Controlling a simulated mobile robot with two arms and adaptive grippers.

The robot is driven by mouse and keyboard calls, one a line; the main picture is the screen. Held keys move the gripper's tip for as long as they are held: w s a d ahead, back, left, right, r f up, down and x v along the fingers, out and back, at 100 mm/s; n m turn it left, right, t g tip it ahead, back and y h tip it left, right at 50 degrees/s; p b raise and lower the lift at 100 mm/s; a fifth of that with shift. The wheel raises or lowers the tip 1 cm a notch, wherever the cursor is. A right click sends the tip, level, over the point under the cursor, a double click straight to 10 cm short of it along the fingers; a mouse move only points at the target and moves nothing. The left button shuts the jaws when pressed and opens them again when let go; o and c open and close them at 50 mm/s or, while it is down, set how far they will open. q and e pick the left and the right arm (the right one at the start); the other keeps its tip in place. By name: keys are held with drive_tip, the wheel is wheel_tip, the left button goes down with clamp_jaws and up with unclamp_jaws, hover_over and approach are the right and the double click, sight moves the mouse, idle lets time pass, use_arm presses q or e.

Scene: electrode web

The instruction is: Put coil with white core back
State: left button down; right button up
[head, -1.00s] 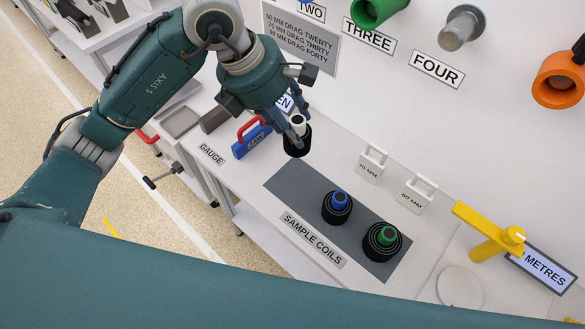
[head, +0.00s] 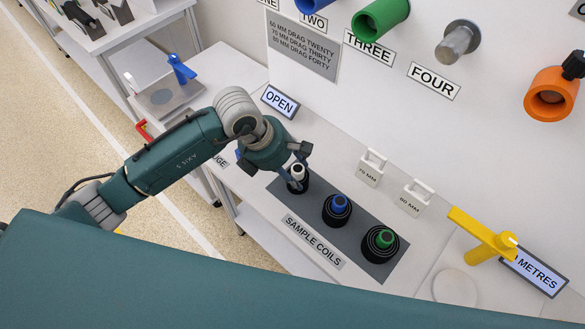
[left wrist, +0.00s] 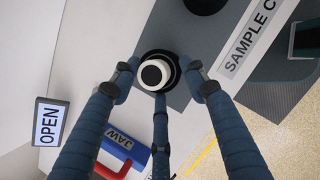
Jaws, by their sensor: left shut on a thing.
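The coil with the white core (head: 297,176) is a black coil with a white centre post. It stands at the far left end of the grey sample mat (head: 361,241), partly hidden by my fingers. My left gripper (head: 298,168) points down over it and is shut on the white core, which also shows in the left wrist view (left wrist: 155,74) between the three fingers. The coil with the blue core (head: 337,208) and the coil with the green core (head: 381,242) stand beside it on the mat. Whether the held coil touches the mat is hard to tell. My right gripper is not in view.
A SAMPLE COILS label (head: 313,242) runs along the mat's front edge. White 70 mm (head: 371,168) and 80 mm (head: 415,198) gauges stand behind the mat. A yellow crank (head: 485,240) is at the right. A blue and red jaw gauge (left wrist: 125,150) is near my gripper.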

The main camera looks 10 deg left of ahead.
use_arm(q)
drive_tip(key=shift+f, duration=0.15)
drive_tip(key=c, duration=0.9)
unclamp_jaws()
drive_tip(key=shift+c, duration=0.2)
drive_tip(key=shift+r, duration=0.3)
drive_tip(key=b+v, duration=0.3)
drive_tip(key=v, duration=0.8)
drive_tip(key=shift+a+r, duration=0.15)
drive_tip(key=shift+r, duration=0.2)
drive_tip(key=shift+s, duration=0.1)
